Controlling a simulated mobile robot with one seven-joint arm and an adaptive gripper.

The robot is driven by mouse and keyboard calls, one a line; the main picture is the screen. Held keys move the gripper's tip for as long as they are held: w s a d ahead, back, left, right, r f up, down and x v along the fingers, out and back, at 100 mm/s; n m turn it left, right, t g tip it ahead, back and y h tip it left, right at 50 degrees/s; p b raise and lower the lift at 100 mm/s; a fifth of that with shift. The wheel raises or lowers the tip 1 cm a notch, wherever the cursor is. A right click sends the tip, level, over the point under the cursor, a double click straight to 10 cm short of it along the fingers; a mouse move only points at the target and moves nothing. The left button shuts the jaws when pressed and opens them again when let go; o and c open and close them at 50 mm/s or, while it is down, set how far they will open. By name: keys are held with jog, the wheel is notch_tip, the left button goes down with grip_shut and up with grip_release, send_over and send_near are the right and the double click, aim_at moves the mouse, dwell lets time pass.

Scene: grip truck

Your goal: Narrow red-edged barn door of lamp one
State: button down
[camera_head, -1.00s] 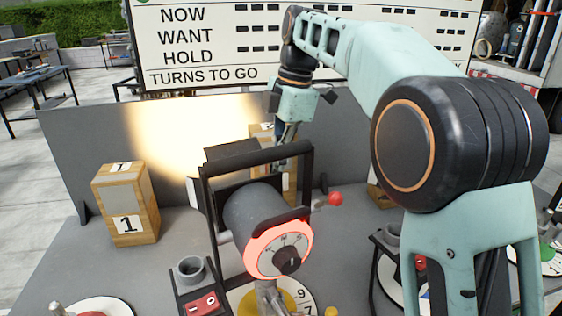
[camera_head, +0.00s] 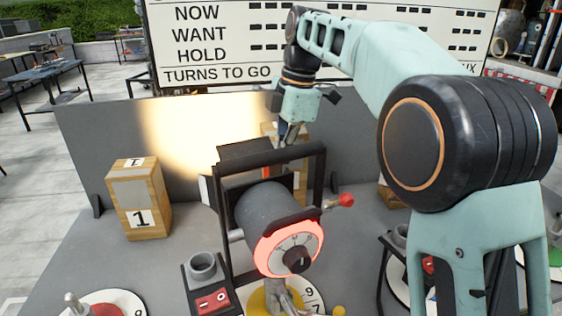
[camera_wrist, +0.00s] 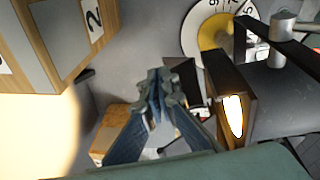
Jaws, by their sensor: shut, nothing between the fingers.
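Lamp one is a grey cylinder (camera_head: 262,215) with a glowing red ring and a dial, held in a black yoke frame. Black barn door flaps (camera_head: 245,152) stand at its far, lit end. My gripper (camera_head: 289,134) is just beyond the frame, above and right of the strip. In the wrist view my gripper (camera_wrist: 157,82) is shut and empty, left of a black flap (camera_wrist: 185,78) and the lit lamp opening (camera_wrist: 233,115).
A wooden block marked 1 (camera_head: 141,205) stands at left; a block marked 2 (camera_wrist: 75,40) is close to my gripper at left in the wrist view. A red-tipped lever (camera_head: 345,200) sticks out right of the lamp. A grey panel (camera_head: 110,150) bounds the table's back.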

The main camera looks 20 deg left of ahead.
jog(key=shift+s+a, duration=0.15)
jog(key=shift+s+a, duration=0.55)
jog(key=shift+a, duration=0.05)
jog(key=shift+w+a+r+p, duration=0.1)
jog(key=shift+a+p, duration=0.05)
jog(key=shift+p, duration=0.25)
jog(key=shift+w+a+p, duration=0.3)
jog(key=shift+p, duration=0.25)
